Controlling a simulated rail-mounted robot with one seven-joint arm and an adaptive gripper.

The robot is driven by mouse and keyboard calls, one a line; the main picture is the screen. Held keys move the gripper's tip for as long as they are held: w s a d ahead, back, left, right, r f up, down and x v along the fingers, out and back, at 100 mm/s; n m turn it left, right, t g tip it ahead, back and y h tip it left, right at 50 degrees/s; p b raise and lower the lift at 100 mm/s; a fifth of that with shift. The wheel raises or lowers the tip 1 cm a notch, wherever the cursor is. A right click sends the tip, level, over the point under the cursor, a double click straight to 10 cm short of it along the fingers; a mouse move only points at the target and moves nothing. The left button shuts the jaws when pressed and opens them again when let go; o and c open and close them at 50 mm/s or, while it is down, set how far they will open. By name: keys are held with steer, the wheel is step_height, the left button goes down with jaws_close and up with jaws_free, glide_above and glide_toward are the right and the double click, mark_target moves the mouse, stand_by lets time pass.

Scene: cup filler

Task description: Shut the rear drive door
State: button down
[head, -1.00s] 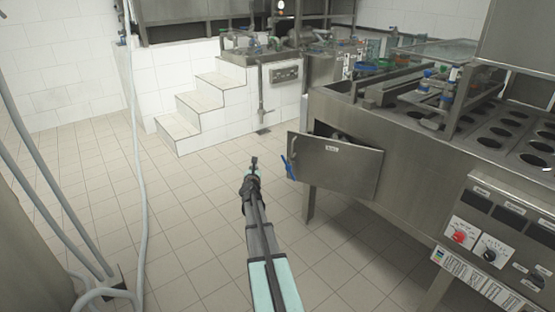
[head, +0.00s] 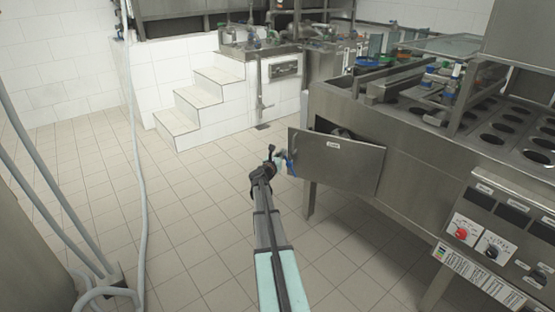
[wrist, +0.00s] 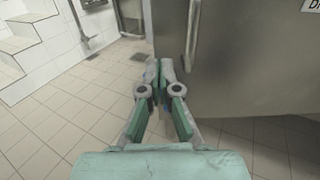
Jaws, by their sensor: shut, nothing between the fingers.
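The rear drive door (head: 340,162) is a steel panel with a small white label, standing open at an angle from the side of the filler machine. A dark gap shows above its top edge. My gripper (head: 281,158) is shut and empty beside that left edge. In the wrist view the closed fingertips (wrist: 160,62) are close to the door's left edge, with the door panel (wrist: 240,60) on the right. I cannot tell whether they touch it.
The filler machine (head: 420,190) with rows of round cup holes fills the right. A control panel (head: 490,235) is at the lower right. White tiled steps (head: 190,110) stand behind. Grey hoses (head: 140,190) run down the left. The tiled floor between is clear.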

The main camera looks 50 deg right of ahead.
mark_target(289, 145)
steer(key=shift+x, duration=2.8)
